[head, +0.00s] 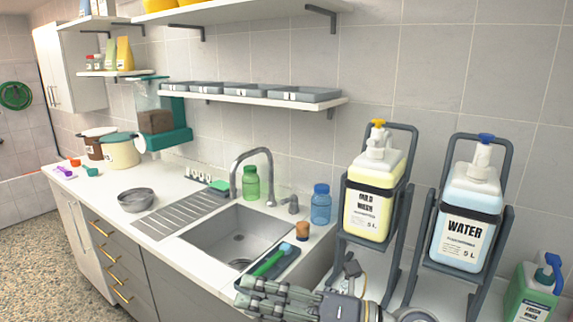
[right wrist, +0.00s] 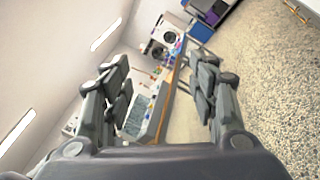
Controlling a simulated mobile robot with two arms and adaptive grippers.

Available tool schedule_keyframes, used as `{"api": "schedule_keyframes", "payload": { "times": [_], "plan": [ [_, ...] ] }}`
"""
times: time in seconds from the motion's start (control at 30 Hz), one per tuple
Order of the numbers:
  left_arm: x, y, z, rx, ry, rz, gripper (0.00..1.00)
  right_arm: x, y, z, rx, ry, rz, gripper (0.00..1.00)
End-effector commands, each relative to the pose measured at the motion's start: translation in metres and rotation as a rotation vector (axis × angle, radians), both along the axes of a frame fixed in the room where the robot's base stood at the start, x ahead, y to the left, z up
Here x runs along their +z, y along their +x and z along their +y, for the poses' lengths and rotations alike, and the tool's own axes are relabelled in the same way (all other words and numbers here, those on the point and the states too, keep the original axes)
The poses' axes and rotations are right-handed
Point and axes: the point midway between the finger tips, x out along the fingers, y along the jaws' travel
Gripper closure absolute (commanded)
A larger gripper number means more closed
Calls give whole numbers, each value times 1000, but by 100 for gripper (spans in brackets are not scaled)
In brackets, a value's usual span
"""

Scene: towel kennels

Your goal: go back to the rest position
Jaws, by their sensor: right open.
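My right gripper (head: 262,293) is at the bottom middle of the head view, in front of the counter's near edge and below the sink (head: 240,237). In the right wrist view its two fingers (right wrist: 160,92) stand wide apart with nothing between them. The wrist camera looks out across the room, over the floor and toward far tables and machines. My left gripper does not show in the head view.
A tray (head: 283,264) with a green brush (head: 270,262) lies on the counter close behind the gripper. The MILD WASH jug (head: 369,208) and WATER jug (head: 462,232) sit in tilting stands at right. Speckled floor (head: 60,262) is open at left.

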Motion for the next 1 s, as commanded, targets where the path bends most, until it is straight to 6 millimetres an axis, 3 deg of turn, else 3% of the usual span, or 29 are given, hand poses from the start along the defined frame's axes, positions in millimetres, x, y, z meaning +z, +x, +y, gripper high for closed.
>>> {"api": "schedule_keyframes", "payload": {
  "times": [0.1, 0.2, 0.37, 0.47, 0.57, 0.67, 0.8, 0.9, 1.0],
  "plan": [
    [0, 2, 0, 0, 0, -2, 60, 37, 7, -16, -104, 303, 132, 46],
    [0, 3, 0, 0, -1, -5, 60, 55, 23, -45, -222, 532, 260, 46],
    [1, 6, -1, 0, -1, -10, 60, 43, 53, -109, -458, 846, 505, 46],
    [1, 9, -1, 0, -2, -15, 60, 10, 66, -153, -631, 1005, 678, 46],
    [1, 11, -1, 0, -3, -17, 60, -39, 68, -192, -818, 1131, 869, 46],
    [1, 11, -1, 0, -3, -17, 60, -99, 55, -225, -1016, 1219, 1072, 46],
    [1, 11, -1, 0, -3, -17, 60, -188, 10, -253, -1302, 1274, 1374, 46],
    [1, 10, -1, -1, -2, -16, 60, -242, -37, -261, -1487, 1263, 1581, 46],
    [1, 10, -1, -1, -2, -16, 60, -279, -83, -261, -1635, 1221, 1756, 46]
  ]
}}
